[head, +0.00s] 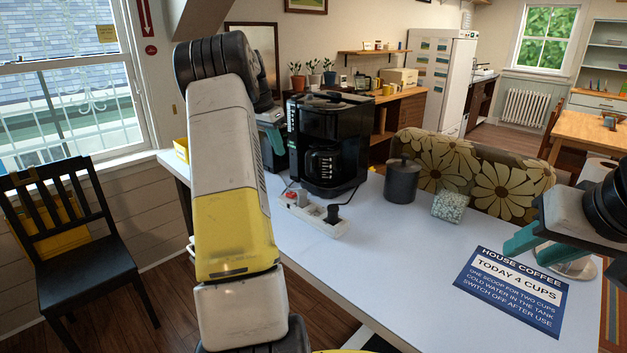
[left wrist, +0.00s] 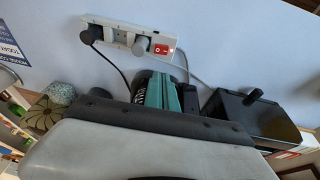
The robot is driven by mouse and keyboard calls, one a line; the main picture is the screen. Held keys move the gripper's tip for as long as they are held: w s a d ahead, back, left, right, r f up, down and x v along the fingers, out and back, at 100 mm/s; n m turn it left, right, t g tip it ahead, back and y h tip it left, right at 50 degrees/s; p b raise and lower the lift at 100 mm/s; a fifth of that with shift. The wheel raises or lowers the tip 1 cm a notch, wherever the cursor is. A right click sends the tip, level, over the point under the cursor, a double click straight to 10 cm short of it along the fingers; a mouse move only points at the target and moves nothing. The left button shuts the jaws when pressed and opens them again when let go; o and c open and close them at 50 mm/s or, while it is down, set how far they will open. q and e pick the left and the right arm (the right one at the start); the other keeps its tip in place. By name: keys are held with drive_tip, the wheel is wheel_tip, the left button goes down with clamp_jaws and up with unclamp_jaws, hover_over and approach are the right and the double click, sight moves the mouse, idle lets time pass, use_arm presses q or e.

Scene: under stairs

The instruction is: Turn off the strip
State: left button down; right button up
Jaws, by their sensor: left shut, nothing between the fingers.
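The white power strip (head: 316,219) lies on the table in front of the coffee maker (head: 328,140). I cannot tell the switch position. My left gripper (head: 274,142) is shut and empty, partly hidden by my arm; in the wrist view its teal fingertips (left wrist: 162,76) are below the switch, apparently apart from it. My right gripper (head: 540,245) is above the table's right side, its opening unclear.
A blue coffee sign (head: 513,290) lies at the front right. A black box (left wrist: 262,112) with a knob is at the wrist view's right. The table's front middle is clear.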

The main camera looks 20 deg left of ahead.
use_arm(q)
hover_over(293, 193)
drive_tip(key=a, duration=0.1)
drive_tip(key=f, duration=1.2)
drive_tip(key=shift+s, duration=0.4)
drive_tip(key=shift+d+f, duration=0.1)
drive_tip(key=shift+f, duration=0.65)
